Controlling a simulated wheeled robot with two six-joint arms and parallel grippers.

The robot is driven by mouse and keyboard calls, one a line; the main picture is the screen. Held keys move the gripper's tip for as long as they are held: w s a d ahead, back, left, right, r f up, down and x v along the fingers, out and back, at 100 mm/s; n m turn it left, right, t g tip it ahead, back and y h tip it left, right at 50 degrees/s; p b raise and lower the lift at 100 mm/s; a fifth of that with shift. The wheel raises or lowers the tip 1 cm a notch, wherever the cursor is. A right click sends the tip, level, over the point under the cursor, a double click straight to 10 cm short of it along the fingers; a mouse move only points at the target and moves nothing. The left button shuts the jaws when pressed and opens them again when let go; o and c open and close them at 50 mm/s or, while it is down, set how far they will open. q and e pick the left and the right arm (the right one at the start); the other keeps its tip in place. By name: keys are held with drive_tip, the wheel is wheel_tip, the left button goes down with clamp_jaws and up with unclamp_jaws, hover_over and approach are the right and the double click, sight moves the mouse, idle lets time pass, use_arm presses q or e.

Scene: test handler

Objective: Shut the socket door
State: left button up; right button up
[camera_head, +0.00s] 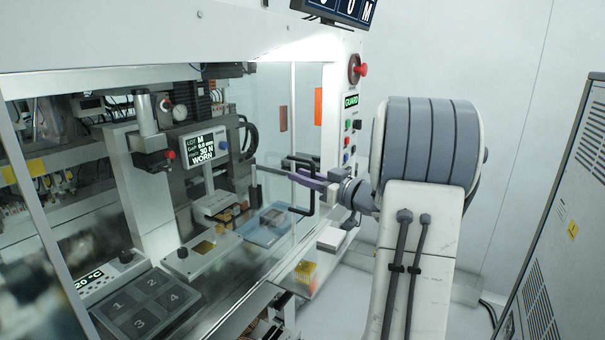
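A clear door panel (276,130) with a thin pale frame stands at the right part of the machine's front. I take it for the socket door. A black bar handle (311,203) is on it. My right gripper (282,172) reaches in from the right at the height of the handle, its slim grey and purple fingers pointing left. They overlap the handle in the picture; I cannot tell whether they touch it, nor how far apart they are. My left gripper is out of view.
Inside the machine are a small screen reading "WORN" (203,145), a blue tray (265,228) and a numbered pad (147,304). A red emergency button (361,70) and other buttons line the right post. A grey cabinet (570,220) stands at far right.

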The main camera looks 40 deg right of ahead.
drive_tip(key=shift+c, duration=0.4)
clamp_jaws()
drive_tip(key=shift+w, duration=0.1)
idle(1.0)
